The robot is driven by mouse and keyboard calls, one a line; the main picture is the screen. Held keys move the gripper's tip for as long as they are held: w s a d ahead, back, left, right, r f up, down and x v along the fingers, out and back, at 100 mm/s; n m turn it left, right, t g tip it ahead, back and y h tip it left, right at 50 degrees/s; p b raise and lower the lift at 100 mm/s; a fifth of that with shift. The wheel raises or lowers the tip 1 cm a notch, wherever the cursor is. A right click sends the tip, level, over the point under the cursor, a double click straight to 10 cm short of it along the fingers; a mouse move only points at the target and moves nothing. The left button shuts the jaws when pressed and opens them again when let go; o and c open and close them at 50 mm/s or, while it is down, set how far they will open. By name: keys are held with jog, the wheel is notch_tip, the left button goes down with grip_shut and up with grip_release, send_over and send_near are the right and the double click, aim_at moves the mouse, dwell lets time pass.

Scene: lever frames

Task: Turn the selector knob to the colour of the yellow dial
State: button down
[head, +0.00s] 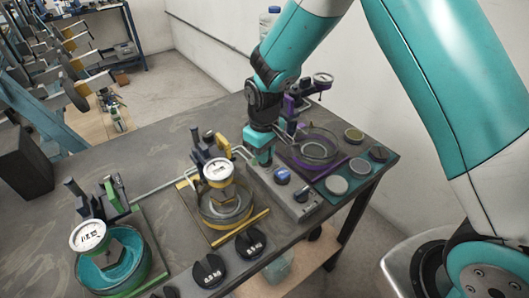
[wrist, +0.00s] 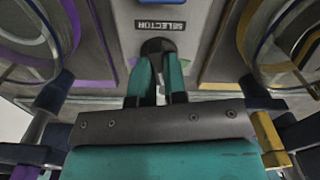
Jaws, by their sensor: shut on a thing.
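The selector knob (wrist: 157,46) is a dark round knob under an upside-down "SELECTOR" label (wrist: 161,26) in the wrist view. My gripper (wrist: 159,62) is shut on it, one teal finger on each side. In the head view my gripper (head: 262,157) reaches down to the far end of the grey selector panel (head: 262,178); the knob is hidden there. The yellow dial (head: 218,171) is a white-faced gauge with a yellow rim, on a yellow-edged base left of the panel. The knob's pointing direction cannot be told.
A green-framed dial (head: 88,236) stands at the front left, and a purple-framed station (head: 315,150) is right of the panel. A blue button (head: 282,176) sits on the panel. Dark knobs (head: 249,243) line the front edge; round discs (head: 336,185) lie at right.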

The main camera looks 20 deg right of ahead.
jog(key=shift+m, duration=1.1)
jog(key=shift+w, duration=0.1)
jog(key=c, duration=1.2)
grip_release()
jog(key=shift+o, duration=0.2)
jog(key=shift+r, duration=0.15)
notch_tip(320, 180, up, 17)
jog(key=b, duration=0.2)
jog(key=shift+r, duration=0.1)
jog(key=s+r+n+y, duration=0.1)
jog(key=s+y, duration=0.1)
jog(key=s, duration=1)
jog(key=s+a+r+n+y, duration=0.1)
jog(key=s+n+y, duration=0.1)
jog(key=s, duration=1.1)
jog(key=shift+s, duration=0.25)
